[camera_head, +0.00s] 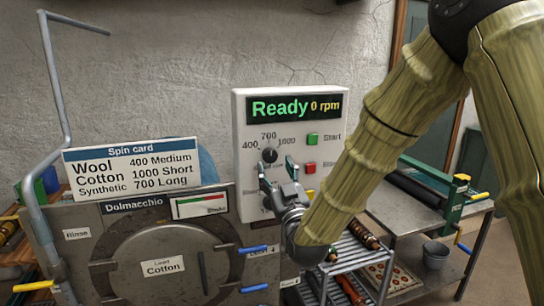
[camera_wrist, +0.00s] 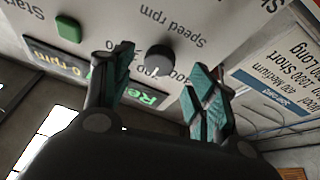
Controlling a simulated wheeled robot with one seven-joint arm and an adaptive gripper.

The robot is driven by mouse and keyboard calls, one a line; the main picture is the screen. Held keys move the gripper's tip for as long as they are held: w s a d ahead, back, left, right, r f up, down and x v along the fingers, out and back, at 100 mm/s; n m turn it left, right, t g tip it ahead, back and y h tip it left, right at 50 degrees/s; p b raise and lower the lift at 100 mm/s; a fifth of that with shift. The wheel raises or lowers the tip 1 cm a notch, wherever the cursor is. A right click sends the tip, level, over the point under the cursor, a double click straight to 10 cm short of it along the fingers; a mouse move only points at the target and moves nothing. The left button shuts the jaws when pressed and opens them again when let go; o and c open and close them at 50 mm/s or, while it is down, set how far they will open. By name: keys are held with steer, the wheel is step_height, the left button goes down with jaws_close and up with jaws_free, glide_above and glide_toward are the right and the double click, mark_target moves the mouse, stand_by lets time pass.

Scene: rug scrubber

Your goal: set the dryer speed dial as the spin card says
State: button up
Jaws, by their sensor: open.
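The black speed dial (camera_head: 269,155) sits on the white control panel (camera_head: 240,130), with 400 to its left, 700 above and 1000 to its right. The spin card (camera_head: 130,168) reads Wool 400 Medium, Cotton 1000 Short, Synthetic 700 Long. The load label (camera_head: 163,267) on the round door reads Cotton. My gripper (camera_head: 277,167) is open and empty, its teal fingertips just below the dial. In the wrist view the dial (camera_wrist: 160,58) appears between the spread fingertips; whether they touch it is unclear.
The display (camera_head: 293,108) reads Ready, 0 rpm. A green Start button (camera_head: 312,139) and a red button (camera_head: 310,168) are right of the dial. My arm covers the panel's lower right. A wire rack (camera_head: 355,262) and a bench (camera_head: 420,215) stand at right.

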mark_target(271, 159)
steer(key=shift+p+x, duration=0.6)
steer(key=shift+x, duration=1.25)
steer(key=c, duration=1)
steer(key=shift+c, duration=0.2)
